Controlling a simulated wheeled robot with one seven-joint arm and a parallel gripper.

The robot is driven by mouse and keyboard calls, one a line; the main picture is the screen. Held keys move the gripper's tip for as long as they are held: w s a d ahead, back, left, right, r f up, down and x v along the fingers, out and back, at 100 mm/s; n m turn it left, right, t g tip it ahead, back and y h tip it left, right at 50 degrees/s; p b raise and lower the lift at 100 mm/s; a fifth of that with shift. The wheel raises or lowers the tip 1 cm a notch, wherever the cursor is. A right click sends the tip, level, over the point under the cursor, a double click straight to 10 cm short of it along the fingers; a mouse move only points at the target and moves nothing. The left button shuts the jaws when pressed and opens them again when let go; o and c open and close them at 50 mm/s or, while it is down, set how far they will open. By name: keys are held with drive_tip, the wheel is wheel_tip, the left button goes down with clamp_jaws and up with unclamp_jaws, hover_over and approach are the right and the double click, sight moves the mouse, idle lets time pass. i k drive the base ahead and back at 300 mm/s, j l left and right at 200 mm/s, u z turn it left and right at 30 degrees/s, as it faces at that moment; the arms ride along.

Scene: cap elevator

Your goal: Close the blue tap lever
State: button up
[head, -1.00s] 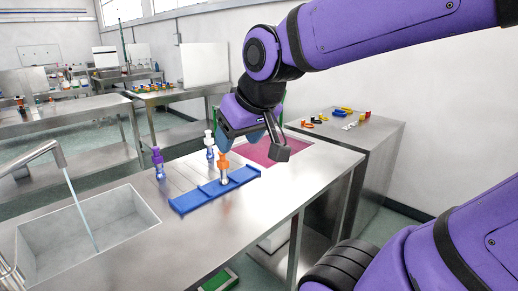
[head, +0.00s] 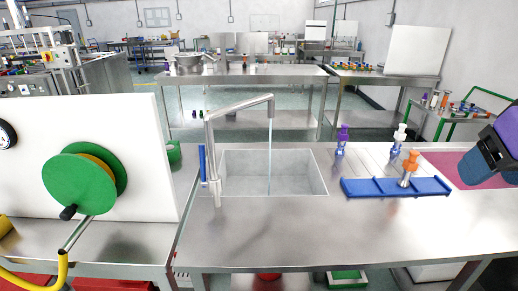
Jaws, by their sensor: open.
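The tap (head: 209,140) stands at the left side of the sink, with its spout reaching right over the basin. Water (head: 270,155) runs from the spout into the sink (head: 240,172). The blue lever (head: 203,164) stands upright on the left of the tap's base. My gripper (head: 497,150) is at the right edge of the picture, far to the right of the tap and partly cut off. It is open, and nothing shows in it.
A blue tray (head: 370,188) on the counter holds an orange-capped bottle (head: 408,172). Purple-capped (head: 342,142) and white-capped (head: 398,140) bottles stand behind it. A green hose reel (head: 75,188) on a white panel is left of the sink. The counter before the sink is clear.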

sight(204, 183)
drive_tip(key=i+j+u, duration=0.15)
drive_tip(key=j, duration=0.3)
drive_tip(key=i+j+u, duration=0.15)
drive_tip(key=j, duration=0.25)
drive_tip(key=i+j+u, duration=0.15)
drive_tip(key=i+j, duration=0.2)
